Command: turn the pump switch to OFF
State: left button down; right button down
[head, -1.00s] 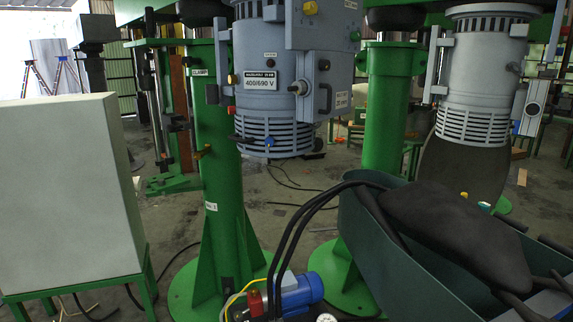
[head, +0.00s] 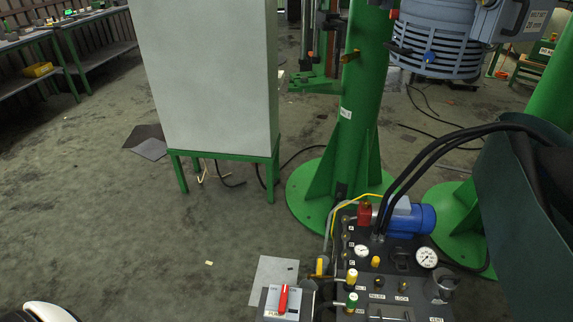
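The pump switch is a red lever (head: 283,299) on a small pale switch box (head: 272,312) at the bottom centre of the head view. The lever stands nearly upright in the picture, and its labels are too small to read. The box sits at the left side of the dark pump unit (head: 396,267), which carries a blue motor (head: 414,218), two round gauges and several knobs. Neither of my grippers shows in the view.
A large pale cabinet (head: 210,75) stands on a green frame behind the switch. A green column (head: 352,110) rises behind the pump unit, and black hoses (head: 440,150) arch to the right. A dark green bin (head: 520,200) is at the right. The floor at left is mostly open.

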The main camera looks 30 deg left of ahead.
aim_at(284, 301)
jog(key=u, duration=0.85)
